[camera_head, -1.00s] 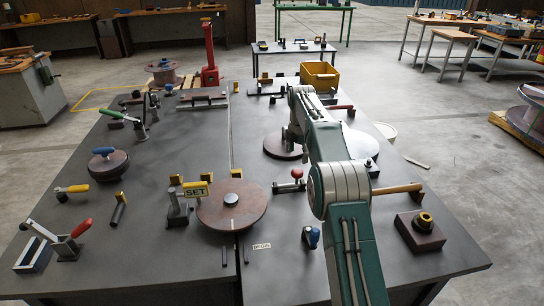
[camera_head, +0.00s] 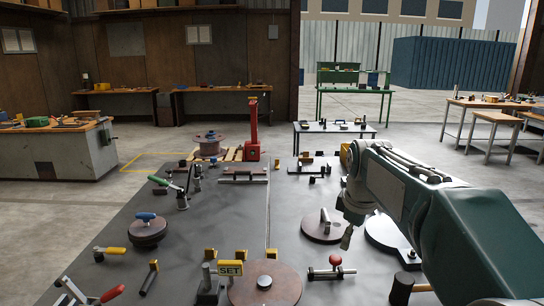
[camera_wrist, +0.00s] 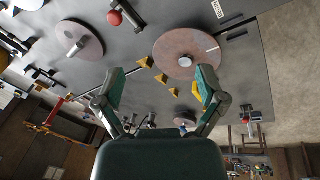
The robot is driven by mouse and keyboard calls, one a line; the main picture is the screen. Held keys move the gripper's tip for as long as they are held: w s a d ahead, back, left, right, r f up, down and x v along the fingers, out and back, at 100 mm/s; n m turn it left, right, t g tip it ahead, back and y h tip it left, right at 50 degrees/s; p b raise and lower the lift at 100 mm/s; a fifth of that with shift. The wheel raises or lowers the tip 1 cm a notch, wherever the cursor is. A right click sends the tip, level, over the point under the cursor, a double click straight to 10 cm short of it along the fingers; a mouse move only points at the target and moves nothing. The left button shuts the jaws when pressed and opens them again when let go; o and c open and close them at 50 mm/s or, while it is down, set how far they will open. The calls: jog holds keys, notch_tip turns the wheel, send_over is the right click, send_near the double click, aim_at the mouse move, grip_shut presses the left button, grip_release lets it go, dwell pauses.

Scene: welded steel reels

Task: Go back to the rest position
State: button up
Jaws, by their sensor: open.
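My gripper (camera_wrist: 160,82) is open and empty in the wrist view, its two green-padded fingers spread apart. A brown disc with a pale hub (camera_head: 265,288) lies at the bench's front middle, by a yellow SET sign (camera_head: 231,268). The disc also shows beyond the fingers in the wrist view (camera_wrist: 175,42). Another disc with an upright pin (camera_head: 318,232) lies just left of my arm's end.
Clamps with red (camera_head: 112,293), yellow (camera_head: 114,250) and green (camera_head: 158,181) handles stand on the bench's left side. A red post (camera_head: 253,125) and a reel (camera_head: 209,147) stand beyond its far end. The floor at left (camera_head: 75,205) is clear.

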jog(key=s+f+m+t, duration=0.1)
jog(key=s+f+m, duration=0.1)
jog(key=s, duration=0.6)
jog(key=s+a+f+m+t, duration=0.1)
jog(key=s+f+m, duration=0.1)
jog(key=s+m, duration=0.3)
jog(key=s+f+m, duration=0.2)
jog(key=s+m, duration=0.2)
jog(key=s, duration=0.8)
jog(key=shift+s+a+f+t, duration=0.2)
jog(key=shift+a+f+t, duration=0.15)
jog(key=shift+t, duration=0.05)
